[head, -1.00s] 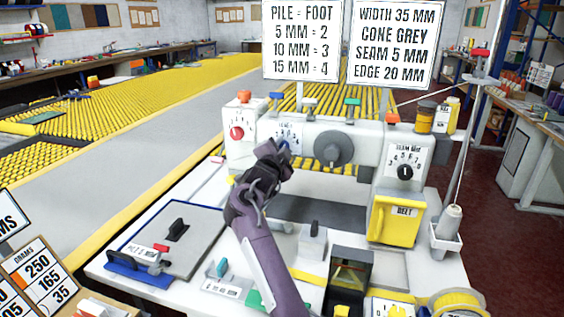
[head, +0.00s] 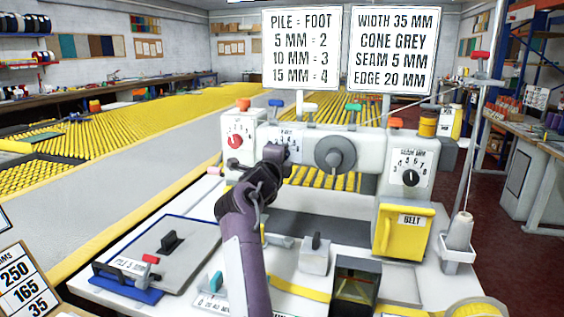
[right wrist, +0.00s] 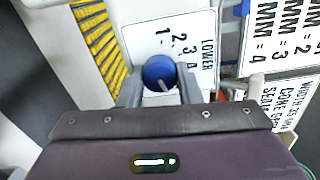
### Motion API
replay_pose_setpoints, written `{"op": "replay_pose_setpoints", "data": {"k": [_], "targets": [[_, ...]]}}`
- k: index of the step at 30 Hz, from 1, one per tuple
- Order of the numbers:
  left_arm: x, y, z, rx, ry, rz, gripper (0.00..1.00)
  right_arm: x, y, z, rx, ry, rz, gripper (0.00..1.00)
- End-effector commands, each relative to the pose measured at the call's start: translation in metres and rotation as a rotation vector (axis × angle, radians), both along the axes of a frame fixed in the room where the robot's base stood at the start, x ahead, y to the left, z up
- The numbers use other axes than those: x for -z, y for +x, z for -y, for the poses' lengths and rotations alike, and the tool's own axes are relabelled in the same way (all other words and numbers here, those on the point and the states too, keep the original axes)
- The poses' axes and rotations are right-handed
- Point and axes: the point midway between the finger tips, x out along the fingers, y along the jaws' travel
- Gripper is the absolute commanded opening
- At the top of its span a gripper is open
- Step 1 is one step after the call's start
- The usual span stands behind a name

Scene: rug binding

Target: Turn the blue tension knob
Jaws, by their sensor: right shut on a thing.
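The blue tension knob (right wrist: 159,72) sits on a white dial plate (right wrist: 172,38) marked with numbers and the word LOWER. A pale pointer line on the knob points down and slightly right in the right wrist view. My right gripper (right wrist: 160,92) has one finger on each side of the knob and is shut on it. In the head view my right gripper (head: 276,154) reaches the front of the white machine (head: 260,137) at the dial plate (head: 288,134) and hides the knob. My left gripper is not in view.
A large grey handwheel (head: 335,153) is close right of the gripper. A red dial (head: 235,141) is to its left. A yellow BELT box (head: 400,232), a grey block (head: 315,255) and a grey plate (head: 170,250) lie around the arm. Two sign boards (head: 300,48) stand above the machine.

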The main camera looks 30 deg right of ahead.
Motion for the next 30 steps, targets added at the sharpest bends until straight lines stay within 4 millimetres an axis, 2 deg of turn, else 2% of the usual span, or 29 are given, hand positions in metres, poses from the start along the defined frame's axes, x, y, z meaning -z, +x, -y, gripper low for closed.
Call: {"op": "replay_pose_setpoints", "data": {"k": [16,17,21,30], "targets": [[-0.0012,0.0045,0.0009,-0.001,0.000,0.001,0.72,0.0034,-0.0002,0.0003,0.001,0.020,0.013,0.08],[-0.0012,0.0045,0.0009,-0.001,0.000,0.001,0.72,0.0034,-0.0002,0.0003,0.001,0.020,0.013,0.35],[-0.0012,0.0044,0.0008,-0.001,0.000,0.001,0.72,0.0024,-0.0001,0.0002,0.001,0.018,0.013,0.53],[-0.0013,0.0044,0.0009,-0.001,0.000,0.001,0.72,0.0009,-0.0001,0.0001,0.001,0.016,0.015,0.53]]}}
